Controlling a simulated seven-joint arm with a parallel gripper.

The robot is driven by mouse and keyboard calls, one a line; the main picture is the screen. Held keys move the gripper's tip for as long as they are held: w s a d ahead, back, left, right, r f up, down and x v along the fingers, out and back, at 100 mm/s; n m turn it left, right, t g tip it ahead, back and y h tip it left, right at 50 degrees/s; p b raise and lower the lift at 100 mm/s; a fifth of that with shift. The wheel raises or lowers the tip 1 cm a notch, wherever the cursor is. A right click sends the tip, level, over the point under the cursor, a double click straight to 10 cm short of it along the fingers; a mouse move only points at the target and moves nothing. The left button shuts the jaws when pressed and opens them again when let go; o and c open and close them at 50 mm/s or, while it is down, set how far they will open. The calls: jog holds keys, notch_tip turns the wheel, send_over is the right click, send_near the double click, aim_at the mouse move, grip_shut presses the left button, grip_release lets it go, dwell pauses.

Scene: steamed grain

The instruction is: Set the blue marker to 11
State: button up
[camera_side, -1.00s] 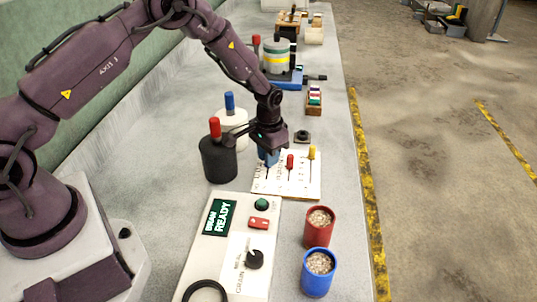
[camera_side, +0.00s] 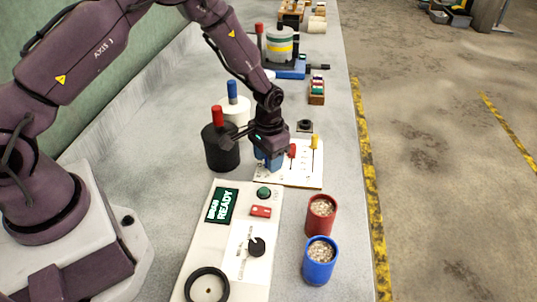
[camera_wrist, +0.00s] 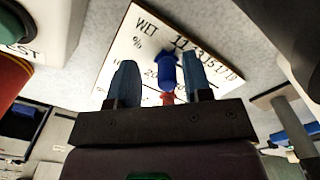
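The white board (camera_side: 305,178) lies on the bench with a blue, a red (camera_side: 292,150) and a yellow marker (camera_side: 314,142). My gripper (camera_side: 268,163) is low over the board's left part and hides the blue marker in the side view. In the wrist view the blue marker (camera_wrist: 167,72) stands between the two blue-grey fingers of my gripper (camera_wrist: 162,85), with a gap visible on each side. The board (camera_wrist: 118,62) there reads "WET %" with a number row starting at 11. Which number the blue marker is at cannot be told.
A panel reading "READY" (camera_side: 222,206) lies in front. A red cup (camera_side: 320,217) and a blue cup (camera_side: 319,262) of grain stand at the front right.

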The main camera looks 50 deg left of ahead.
jog(key=shift+w+a+r, duration=0.1)
jog(key=shift+r, duration=0.25)
notch_tip(320, 180, up, 12)
jog(key=shift+r, duration=0.15)
dwell(0.4)
jog(key=s+r+t, duration=0.5)
jog(key=s+r, duration=1.4)
jog(key=s, duration=0.4)
jog(key=shift+s+d+r+t, duration=0.25)
jog(key=shift+s+r+t, duration=0.05)
jog(key=shift+s+r, duration=0.1)
